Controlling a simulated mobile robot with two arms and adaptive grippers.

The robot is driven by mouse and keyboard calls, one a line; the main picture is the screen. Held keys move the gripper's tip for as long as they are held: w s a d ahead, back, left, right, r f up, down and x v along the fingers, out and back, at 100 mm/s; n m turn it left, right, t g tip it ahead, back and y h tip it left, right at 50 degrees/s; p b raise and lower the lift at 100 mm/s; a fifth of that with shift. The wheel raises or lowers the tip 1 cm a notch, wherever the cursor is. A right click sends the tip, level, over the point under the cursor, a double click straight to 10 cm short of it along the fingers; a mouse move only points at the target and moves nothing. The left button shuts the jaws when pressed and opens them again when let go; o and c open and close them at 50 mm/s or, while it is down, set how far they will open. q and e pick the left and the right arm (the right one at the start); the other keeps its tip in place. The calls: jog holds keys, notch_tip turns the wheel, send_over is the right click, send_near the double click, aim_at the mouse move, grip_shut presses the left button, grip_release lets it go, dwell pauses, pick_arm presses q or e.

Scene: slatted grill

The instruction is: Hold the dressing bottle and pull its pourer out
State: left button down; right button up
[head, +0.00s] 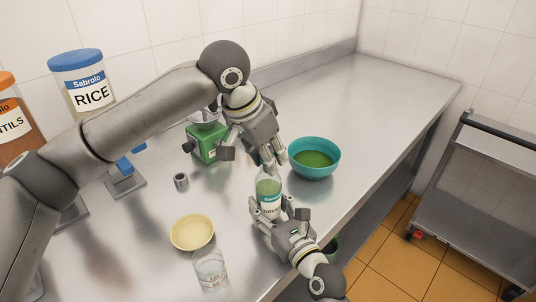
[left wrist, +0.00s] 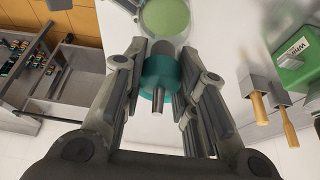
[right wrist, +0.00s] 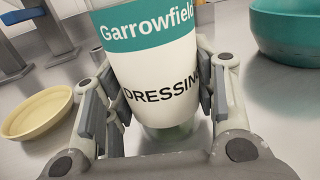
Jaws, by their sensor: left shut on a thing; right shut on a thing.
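The dressing bottle (head: 268,187), clear with green liquid and a white-and-teal label, stands upright near the counter's front edge. My right gripper (head: 281,212) is shut around its lower body; the label (right wrist: 150,60) fills the right wrist view between the fingers. My left gripper (head: 270,161) is above the bottle, shut on the pourer. In the left wrist view the pourer (left wrist: 157,75) has a teal collar and a grey spout, between the fingers. A dark stub shows on its bottle side; I cannot tell whether it sits in the neck.
A teal bowl (head: 315,145) of green liquid stands close right of the bottle. A green-based device (head: 207,145), small metal cup (head: 181,181), yellow dish (head: 192,232) and clear container (head: 210,268) stand to the left. The counter behind the bowl is clear; a cart (head: 480,185) stands right.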

pick_arm(q)
jog(key=shift+r, duration=0.2)
jog(key=shift+r, duration=3.6)
pick_arm(e)
jog(key=o, duration=1.2)
